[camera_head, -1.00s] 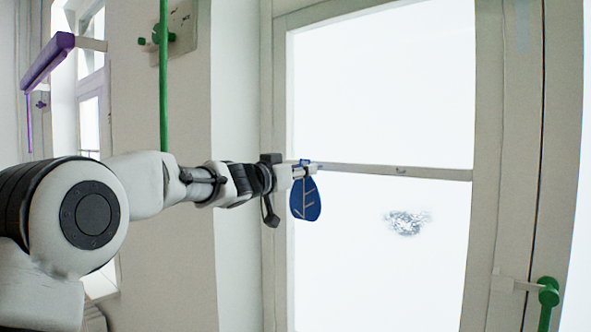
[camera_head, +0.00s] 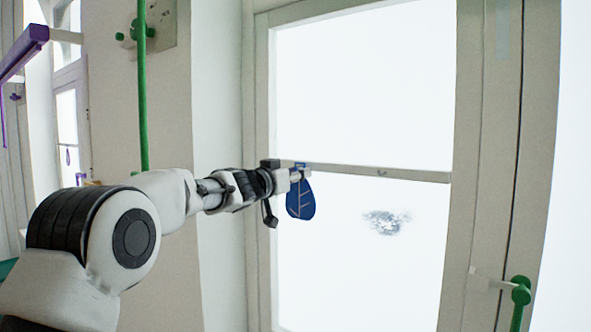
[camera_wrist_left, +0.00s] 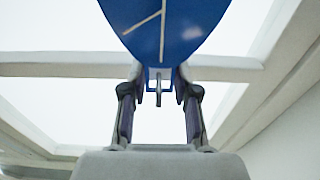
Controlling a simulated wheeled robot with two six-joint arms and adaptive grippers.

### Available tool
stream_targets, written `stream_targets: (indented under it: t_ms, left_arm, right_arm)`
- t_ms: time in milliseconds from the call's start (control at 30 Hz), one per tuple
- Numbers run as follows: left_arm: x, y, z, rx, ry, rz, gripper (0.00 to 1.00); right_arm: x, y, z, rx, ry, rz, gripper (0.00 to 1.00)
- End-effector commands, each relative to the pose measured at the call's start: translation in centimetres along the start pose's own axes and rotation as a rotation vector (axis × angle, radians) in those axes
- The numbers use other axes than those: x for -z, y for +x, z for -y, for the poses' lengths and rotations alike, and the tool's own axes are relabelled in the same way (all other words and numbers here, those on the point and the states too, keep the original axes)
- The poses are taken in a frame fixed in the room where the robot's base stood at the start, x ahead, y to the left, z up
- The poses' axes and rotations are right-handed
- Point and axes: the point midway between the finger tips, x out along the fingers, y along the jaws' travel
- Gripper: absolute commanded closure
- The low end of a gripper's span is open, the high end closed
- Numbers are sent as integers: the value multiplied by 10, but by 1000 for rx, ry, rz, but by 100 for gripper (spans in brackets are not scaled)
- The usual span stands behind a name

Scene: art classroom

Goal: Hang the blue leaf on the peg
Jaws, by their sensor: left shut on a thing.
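The blue leaf (camera_head: 301,200), with pale vein lines, hangs below the tip of my left gripper (camera_head: 297,173) in the head view, in front of the bright window. My left gripper is shut on its top end. In the left wrist view the leaf (camera_wrist_left: 180,22) fills the top centre, and its narrow end lies at the fingers of the gripper (camera_wrist_left: 158,85). A green peg-like knob (camera_head: 138,30) sticks out from a wall plate at upper left, apart from the leaf. I cannot tell whether it is the task's peg. My right gripper is out of view.
A green upright pole (camera_head: 143,90) stands before the wall. A purple bar (camera_head: 25,48) juts in at upper left. The window's crossbar (camera_head: 385,173) runs behind the leaf. A green handle (camera_head: 521,290) is at lower right. The space around the leaf looks clear.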

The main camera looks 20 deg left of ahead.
Motion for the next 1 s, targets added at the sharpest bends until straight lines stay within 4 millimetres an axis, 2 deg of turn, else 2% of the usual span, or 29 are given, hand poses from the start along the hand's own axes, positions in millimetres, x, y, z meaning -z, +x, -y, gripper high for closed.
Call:
stream_targets:
  t_ms: [467,500,567,600,867,1000]
  left_arm:
    - [0,0,0,0,0,0,100]
    - [0,0,0,0,0,0,67]
    - [0,0,0,0,0,0,46]
    - [0,0,0,0,0,0,41]
    - [0,0,0,0,-1,0,41]
    - [0,-8,0,0,-2,0,41]
  right_arm:
    - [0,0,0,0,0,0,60]
    - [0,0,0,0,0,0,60]
    - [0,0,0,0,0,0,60]
    - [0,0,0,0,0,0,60]
    - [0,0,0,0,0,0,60]
    - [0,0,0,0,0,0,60]
